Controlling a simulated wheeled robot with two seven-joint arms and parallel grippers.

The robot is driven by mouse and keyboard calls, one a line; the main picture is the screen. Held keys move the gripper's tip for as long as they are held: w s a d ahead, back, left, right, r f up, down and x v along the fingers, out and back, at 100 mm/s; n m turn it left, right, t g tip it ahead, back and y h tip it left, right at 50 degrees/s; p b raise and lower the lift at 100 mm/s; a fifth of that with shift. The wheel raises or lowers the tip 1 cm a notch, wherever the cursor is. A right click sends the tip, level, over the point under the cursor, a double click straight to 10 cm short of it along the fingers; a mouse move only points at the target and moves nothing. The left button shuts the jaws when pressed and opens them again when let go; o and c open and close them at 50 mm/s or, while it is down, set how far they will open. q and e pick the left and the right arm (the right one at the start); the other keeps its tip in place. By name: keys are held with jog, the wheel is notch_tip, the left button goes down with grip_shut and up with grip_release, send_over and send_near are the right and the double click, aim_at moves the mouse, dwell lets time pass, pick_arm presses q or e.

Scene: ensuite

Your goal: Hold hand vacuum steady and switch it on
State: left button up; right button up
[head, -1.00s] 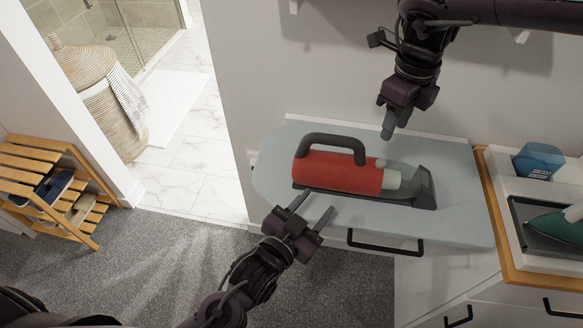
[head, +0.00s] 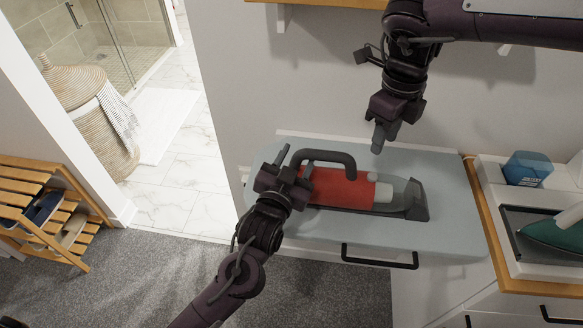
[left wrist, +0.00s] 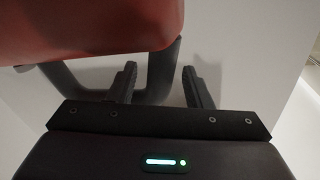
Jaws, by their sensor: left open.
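The hand vacuum lies on its side along the grey-blue board (head: 450,225). It has a red body (head: 340,190), a dark looped handle (head: 325,156) on the far side and a clear grey nozzle (head: 410,199) pointing right. My left gripper (head: 293,165) is open at the vacuum's left end, covering part of it. In the left wrist view, the red body (left wrist: 90,28) fills the upper left, and part of the dark handle (left wrist: 160,72) shows between the open fingers (left wrist: 160,88), not clearly gripped. My right gripper (head: 378,141) hangs above the board behind the vacuum, apart from it. No switch can be made out.
A wood-edged counter at the right holds a blue container (head: 527,168) and a green iron (head: 552,232). The wall stands close behind the board. A wooden rack (head: 45,200) and a wicker basket (head: 95,115) are at the left. Floor is open in front.

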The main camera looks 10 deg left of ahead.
pick_arm(q)
grip_shut()
dwell(0.3)
pick_arm(e)
grip_shut()
dwell(0.6)
dwell(1.1)
